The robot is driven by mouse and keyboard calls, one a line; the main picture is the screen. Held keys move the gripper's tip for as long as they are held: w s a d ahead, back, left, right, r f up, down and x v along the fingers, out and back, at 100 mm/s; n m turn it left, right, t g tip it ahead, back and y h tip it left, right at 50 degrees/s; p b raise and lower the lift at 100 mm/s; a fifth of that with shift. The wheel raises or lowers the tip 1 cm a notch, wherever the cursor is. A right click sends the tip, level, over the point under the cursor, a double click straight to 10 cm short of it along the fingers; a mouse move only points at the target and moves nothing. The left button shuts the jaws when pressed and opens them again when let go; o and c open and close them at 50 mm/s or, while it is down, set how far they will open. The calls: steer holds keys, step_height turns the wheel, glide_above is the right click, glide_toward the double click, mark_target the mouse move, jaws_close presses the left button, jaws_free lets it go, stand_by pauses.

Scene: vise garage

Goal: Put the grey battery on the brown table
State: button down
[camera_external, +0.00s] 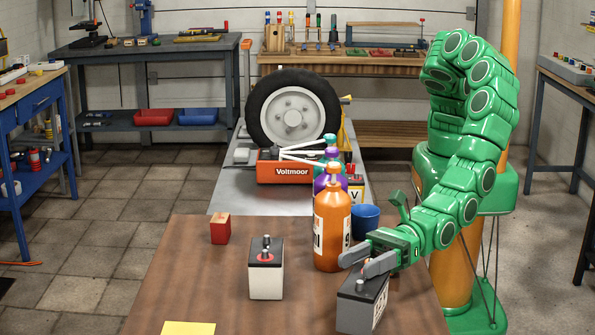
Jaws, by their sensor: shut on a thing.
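The grey battery (359,312) has a dark top with terminals and stands upright at the front right of the brown table (210,290). My green gripper (366,265) is over the battery's top, with its grey fingers shut on it. I cannot tell whether the battery's underside touches the table or is slightly above it. My fingers hide part of its top.
A white battery with a black top (265,278) stands to the left. An orange bottle (332,230) and a blue cup (366,218) stand close behind my gripper. A red block (220,229) and a yellow note (188,328) are farther left. The table's left part has free room.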

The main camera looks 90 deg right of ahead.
steer(key=shift+f, duration=1.45)
steer(key=shift+c, duration=1.9)
jaws_free()
steer(key=shift+f, duration=0.15)
steer(key=shift+s+d, duration=0.1)
steer(key=shift+s, duration=0.1)
steer(key=v, duration=1.1)
steer(key=shift+s+d, duration=0.2)
